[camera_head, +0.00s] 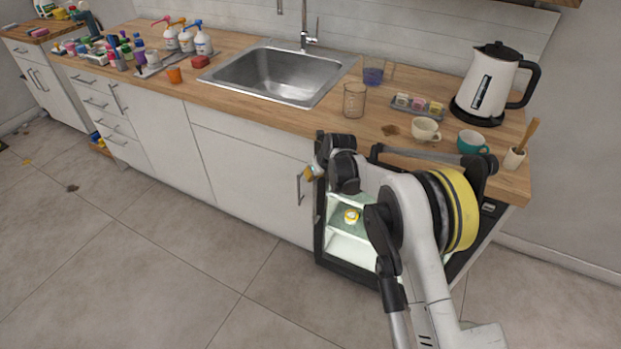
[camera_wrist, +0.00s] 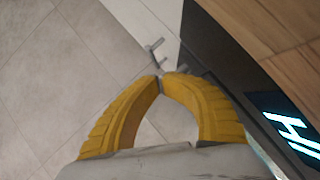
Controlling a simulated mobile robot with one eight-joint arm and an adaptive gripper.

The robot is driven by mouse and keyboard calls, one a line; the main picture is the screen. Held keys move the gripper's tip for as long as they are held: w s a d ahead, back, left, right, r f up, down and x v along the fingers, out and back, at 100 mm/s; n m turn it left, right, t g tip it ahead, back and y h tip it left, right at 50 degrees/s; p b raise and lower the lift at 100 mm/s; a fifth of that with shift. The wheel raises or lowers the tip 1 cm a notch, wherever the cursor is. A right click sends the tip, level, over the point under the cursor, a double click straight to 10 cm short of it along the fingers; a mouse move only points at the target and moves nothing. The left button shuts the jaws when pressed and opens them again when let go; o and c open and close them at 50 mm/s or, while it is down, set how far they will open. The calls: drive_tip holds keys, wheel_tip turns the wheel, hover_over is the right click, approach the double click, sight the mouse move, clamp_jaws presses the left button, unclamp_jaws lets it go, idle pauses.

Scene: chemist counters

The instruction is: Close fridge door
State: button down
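The fridge (camera_head: 340,268) is a dark-framed unit under the right end of the counter. Its lit white shelves show, so it stands open. A small yellow-and-white item (camera_head: 351,216) is on a shelf. My arm covers much of the right side, and I cannot clearly make out the door. My gripper (camera_head: 312,172) is at the upper left edge of the opening, by the neighbouring cabinet's handle. In the wrist view its yellow fingers (camera_wrist: 161,80) meet at the tips with nothing seen between them. A dark panel with a glowing display (camera_wrist: 292,133) lies right of them.
The wooden counter (camera_head: 240,97) runs above, with a sink (camera_head: 285,75), a beaker (camera_head: 354,100), cups (camera_head: 425,130) and a kettle (camera_head: 488,85) on it. White cabinets (camera_head: 250,175) with protruding handles (camera_head: 299,189) adjoin the fridge. The tiled floor (camera_head: 150,265) in front is clear.

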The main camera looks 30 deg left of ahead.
drive_tip(key=shift+s, duration=0.1)
idle(0.3)
drive_tip(key=v, duration=1.2)
drive_tip(key=s+d+r+n+t+h, duration=0.1)
drive_tip(key=d+r+n, duration=0.2)
drive_tip(key=d+r, duration=0.45)
drive_tip(key=s+d+r+n+t, duration=0.1)
drive_tip(key=d+r+n, duration=0.35)
drive_tip(key=d, duration=0.65)
drive_tip(key=s+d+r+n+h, duration=0.1)
drive_tip(key=s+d+r+n, duration=0.15)
drive_tip(key=d+r, duration=0.5)
drive_tip(key=s+d+r+n+t+h, duration=0.15)
drive_tip(key=s+d+n, duration=0.55)
drive_tip(key=d, duration=0.7)
drive_tip(key=s+d+f+n+h, duration=0.1)
drive_tip(key=s+d+f+n, duration=0.1)
drive_tip(key=s+d, duration=0.4)
drive_tip(key=s+d+f+n+h, duration=0.1)
drive_tip(key=s+d+n, duration=0.3)
drive_tip(key=s, duration=0.5)
drive_tip(key=shift+d+f+n+t, duration=0.35)
drive_tip(key=shift+d+f+n, duration=0.1)
drive_tip(key=shift+d, duration=0.55)
